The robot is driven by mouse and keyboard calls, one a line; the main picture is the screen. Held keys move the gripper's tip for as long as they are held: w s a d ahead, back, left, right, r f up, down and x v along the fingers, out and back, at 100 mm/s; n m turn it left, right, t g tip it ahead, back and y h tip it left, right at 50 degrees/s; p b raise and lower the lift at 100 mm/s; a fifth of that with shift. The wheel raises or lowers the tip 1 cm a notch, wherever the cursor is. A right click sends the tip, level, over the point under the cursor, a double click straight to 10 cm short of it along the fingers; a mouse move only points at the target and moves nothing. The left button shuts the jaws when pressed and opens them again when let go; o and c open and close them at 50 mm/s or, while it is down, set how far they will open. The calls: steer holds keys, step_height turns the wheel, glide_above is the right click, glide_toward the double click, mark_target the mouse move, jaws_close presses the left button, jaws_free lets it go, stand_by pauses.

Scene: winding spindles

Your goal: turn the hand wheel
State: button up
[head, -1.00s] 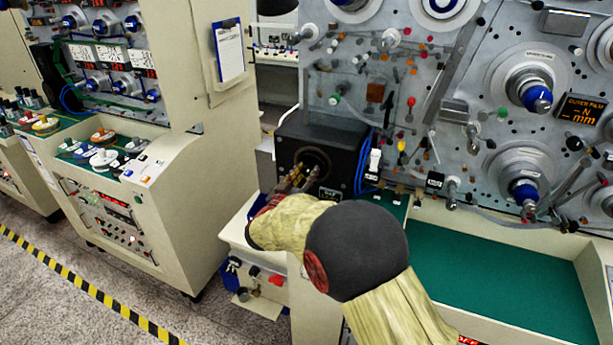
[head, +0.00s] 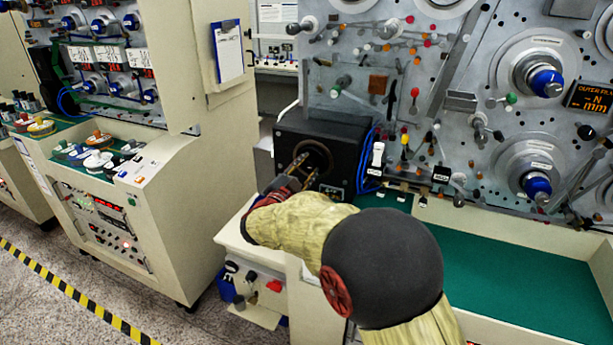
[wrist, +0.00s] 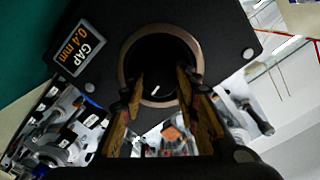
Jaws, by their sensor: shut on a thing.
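The hand wheel (wrist: 158,72) is a dark round knob with a short white mark, inside a bronze ring on the front of a black box (wrist: 205,22). In the head view the black box (head: 345,135) stands on the cream bench, left of the green work surface. My gripper (head: 302,170) reaches to the box front from below. In the wrist view the two fingers of my gripper (wrist: 162,78) lie on either side of the knob, shut on it. The fingertips and my arm hide part of the wheel in the head view.
A label reading GAP 0.4 mm (wrist: 80,48) is on the box face beside the ring. Blue cables (head: 367,160) and a white switch (head: 378,154) are right of the box. A steel panel (head: 450,60) with several spindles rises behind. The green surface (head: 510,285) at right is clear.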

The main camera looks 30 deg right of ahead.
steer(key=m+b, duration=0.4)
steer(key=m, duration=0.1)
steer(key=shift+f, duration=0.15)
steer(key=shift+m+b, duration=0.3)
stand_by(0.3)
steer(key=o, duration=1.2)
steer(key=shift+c, duration=0.2)
steer(key=v, duration=1.2)
